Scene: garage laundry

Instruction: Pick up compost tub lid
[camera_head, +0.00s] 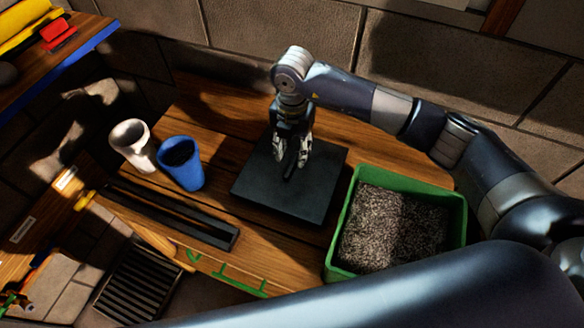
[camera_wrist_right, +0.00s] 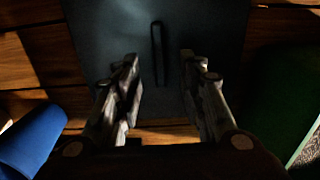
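The compost tub lid (camera_head: 262,188) is a flat, dark square plate lying on the wooden bench, with a thin raised bar handle (camera_head: 289,173) at its middle. My right gripper (camera_head: 291,161) points down over the lid's middle, fingers apart. In the right wrist view, the lid (camera_wrist_right: 100,30) fills the upper middle and its handle (camera_wrist_right: 158,52) lies in line with the gap between the open fingertips (camera_wrist_right: 159,60). Dark gaps show on both sides of the handle, so the fingers are not closed on it. My left gripper is out of view.
A green tub (camera_head: 343,238) full of grey-brown granules stands right of the lid. A blue cup (camera_head: 186,172) and a white cup (camera_head: 135,146) stand left. A black slotted rail (camera_head: 172,212) lies at the front left. A block wall (camera_head: 250,40) rises behind.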

